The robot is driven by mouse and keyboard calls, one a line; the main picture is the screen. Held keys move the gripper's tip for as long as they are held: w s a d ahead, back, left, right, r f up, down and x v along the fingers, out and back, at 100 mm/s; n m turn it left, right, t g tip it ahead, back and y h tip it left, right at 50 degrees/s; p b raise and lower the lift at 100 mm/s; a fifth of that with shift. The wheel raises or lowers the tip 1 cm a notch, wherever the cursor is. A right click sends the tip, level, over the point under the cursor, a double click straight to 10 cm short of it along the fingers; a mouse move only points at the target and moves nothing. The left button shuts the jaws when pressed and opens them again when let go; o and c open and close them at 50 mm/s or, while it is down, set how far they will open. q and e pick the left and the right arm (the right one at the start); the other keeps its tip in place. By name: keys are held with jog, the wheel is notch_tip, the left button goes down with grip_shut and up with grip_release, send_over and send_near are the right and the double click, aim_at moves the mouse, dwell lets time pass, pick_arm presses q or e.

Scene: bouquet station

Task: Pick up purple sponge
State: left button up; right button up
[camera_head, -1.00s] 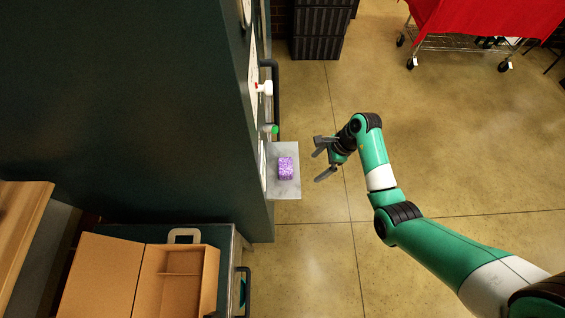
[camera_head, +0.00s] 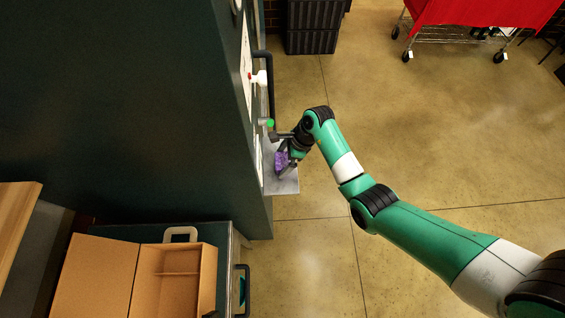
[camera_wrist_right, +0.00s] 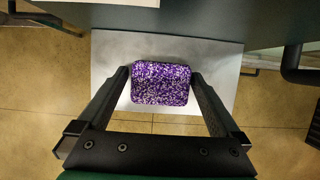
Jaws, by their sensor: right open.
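The purple sponge (camera_head: 281,160) lies on a small grey shelf (camera_head: 286,184) that juts from the dark green wall unit. In the right wrist view the speckled sponge (camera_wrist_right: 161,83) sits on the pale shelf (camera_wrist_right: 108,50), between the two fingers. My right gripper (camera_head: 281,157) is at the shelf, over the sponge, and partly hides it in the head view. In the wrist view the right gripper (camera_wrist_right: 161,84) is open, with a finger on each side of the sponge. The fingertips look very near its sides; I cannot tell whether they touch. My left gripper is not in view.
A green-tipped fitting (camera_head: 269,122) and a dark pipe (camera_head: 269,85) are on the wall just beyond the shelf. An open cardboard box (camera_head: 205,277) lies on the cart at lower left. The floor (camera_head: 430,140) right of the shelf is clear.

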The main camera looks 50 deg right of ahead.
jog(key=c, duration=1.1)
jog(key=shift+r, duration=0.1)
jog(key=shift+d+r, duration=0.1)
jog(key=shift+r, duration=0.25)
jog(key=s+d+p, duration=0.2)
jog(key=s+d, duration=1)
jog(key=shift+s+d, duration=0.25)
jog(key=shift+d, duration=0.15)
jog(key=shift+f, duration=0.1)
